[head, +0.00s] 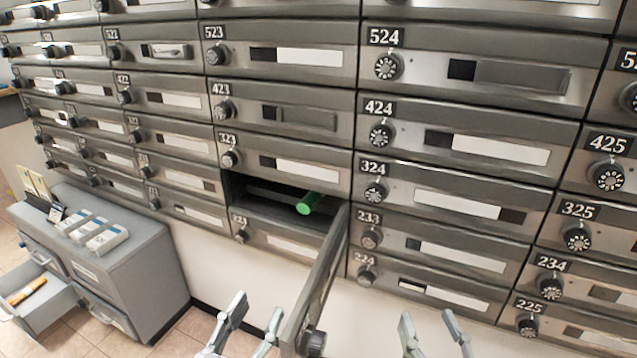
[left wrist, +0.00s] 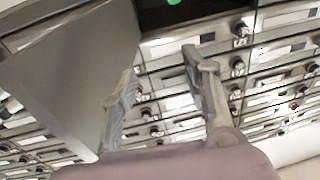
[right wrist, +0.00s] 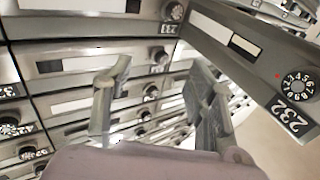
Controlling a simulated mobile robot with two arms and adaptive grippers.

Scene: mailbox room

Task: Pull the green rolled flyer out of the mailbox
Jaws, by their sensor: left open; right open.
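The green rolled flyer (head: 308,203) lies in an open mailbox compartment (head: 240,188), its round end near the opening at the right side. Its green end also shows at the top edge of the left wrist view (left wrist: 174,2). The mailbox door (head: 318,280) is swung out toward me, hinged on the right. My left gripper (head: 257,312) is open and empty, below the compartment and left of the door. My right gripper (head: 428,320) is open and empty, right of the door. The door's outer face, with dial and number 232, shows in the right wrist view (right wrist: 215,55).
Closed mailboxes with dials surround the open one. A grey cabinet (head: 150,255) stands at the left with small boxes (head: 105,240) on top. Its open drawer (head: 45,308) holds an orange item. The open door stands between my grippers.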

